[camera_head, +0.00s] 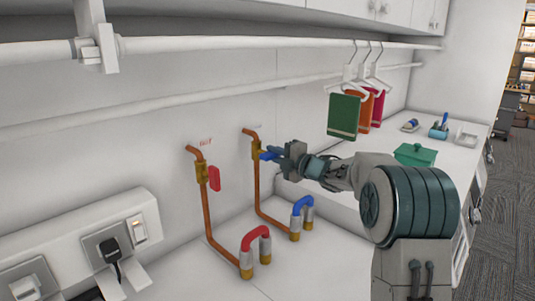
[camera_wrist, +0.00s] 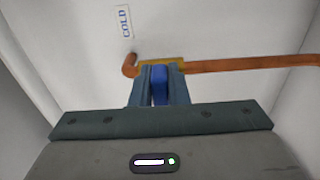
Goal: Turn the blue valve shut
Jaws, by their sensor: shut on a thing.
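The blue valve handle (camera_head: 268,155) sits on a brass valve body (camera_head: 256,148) on the right-hand copper pipe (camera_head: 258,188) against the wall. In the head view the handle sticks out from the valve toward my gripper (camera_head: 275,154). In the wrist view the blue handle (camera_wrist: 160,85) lies between the two fingers of my gripper (camera_wrist: 160,88), which is shut on it. The brass body (camera_wrist: 178,66) and copper pipe (camera_wrist: 250,64) show just beyond the fingertips, below a COLD label (camera_wrist: 124,21). The fingers hide part of the handle.
A red valve handle (camera_head: 214,178) hangs on the left pipe, under a HOT label. Red (camera_head: 256,238) and blue (camera_head: 302,203) hose loops stand below. A rail (camera_head: 240,45) with hanging cloths (camera_head: 345,115) runs above. A green box (camera_head: 415,154) stands on the right counter.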

